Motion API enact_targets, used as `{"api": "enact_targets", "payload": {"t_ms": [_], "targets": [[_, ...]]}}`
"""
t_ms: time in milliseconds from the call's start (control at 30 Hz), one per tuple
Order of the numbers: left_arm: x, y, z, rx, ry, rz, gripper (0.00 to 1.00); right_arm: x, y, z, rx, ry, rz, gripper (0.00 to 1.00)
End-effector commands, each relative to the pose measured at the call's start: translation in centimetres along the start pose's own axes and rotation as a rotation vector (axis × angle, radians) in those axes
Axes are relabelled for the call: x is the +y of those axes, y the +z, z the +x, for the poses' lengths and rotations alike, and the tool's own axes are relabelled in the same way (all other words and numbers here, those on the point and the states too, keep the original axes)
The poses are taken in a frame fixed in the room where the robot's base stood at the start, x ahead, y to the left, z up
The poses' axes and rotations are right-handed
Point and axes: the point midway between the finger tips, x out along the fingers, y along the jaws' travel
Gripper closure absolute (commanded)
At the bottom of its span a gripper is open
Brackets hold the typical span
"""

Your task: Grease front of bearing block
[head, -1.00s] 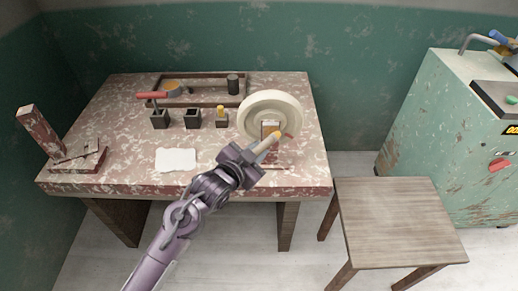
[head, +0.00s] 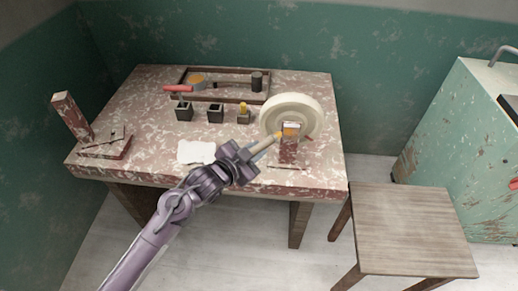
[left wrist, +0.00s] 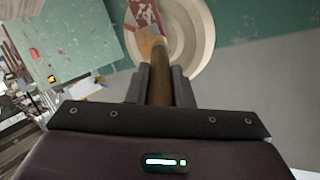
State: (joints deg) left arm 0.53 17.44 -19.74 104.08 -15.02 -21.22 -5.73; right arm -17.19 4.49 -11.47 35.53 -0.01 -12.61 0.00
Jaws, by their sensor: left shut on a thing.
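The bearing block (head: 289,148) is a red and white post on the table, in front of a large cream wheel (head: 303,99). An orange-yellow patch shows on its front near the top, under a pale cap. My left gripper (head: 252,157) is shut on a brush (head: 263,146) with a wooden handle, front left of the block. The yellowish brush tip is at the block's left side; I cannot tell whether it touches. In the left wrist view the brush (left wrist: 160,84) points at the block (left wrist: 146,15), its tip overlapping the yellow patch. My right gripper is out of view.
On the worn table (head: 130,105) stand several small dark pots, one with yellow content (head: 243,117), and a wooden tray (head: 190,76). A white cloth (head: 196,152) and a thin rod (head: 286,168) lie near the front. A stool (head: 410,225) stands at right.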

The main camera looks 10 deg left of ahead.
Motion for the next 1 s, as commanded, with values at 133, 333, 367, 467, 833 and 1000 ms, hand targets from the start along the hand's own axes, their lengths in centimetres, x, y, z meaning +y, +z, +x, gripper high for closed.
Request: {"api": "enact_targets", "payload": {"t_ms": [133, 333, 367, 467, 833, 1000], "targets": [[0.1, 0.0, -0.2, 0.0, 0.001, 0.0, 1.0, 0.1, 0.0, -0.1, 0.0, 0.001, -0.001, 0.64], [1.1, -0.1, -1.8, -0.002, 0.003, -0.001, 1.0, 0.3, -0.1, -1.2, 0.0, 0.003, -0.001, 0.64], [1.3, -0.1, -2.0, -0.002, 0.003, -0.001, 1.0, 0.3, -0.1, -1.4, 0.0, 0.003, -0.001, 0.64], [1.9, -0.1, -2.8, -0.001, 0.003, -0.001, 1.0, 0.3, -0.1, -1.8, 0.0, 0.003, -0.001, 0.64], [3.4, 0.0, -5.0, 0.0, 0.001, 0.0, 1.0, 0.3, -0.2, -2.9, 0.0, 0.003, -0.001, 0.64], [3.5, 0.0, -5.0, 0.0, 0.001, 0.0, 1.0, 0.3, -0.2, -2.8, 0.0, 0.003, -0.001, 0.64]]}}
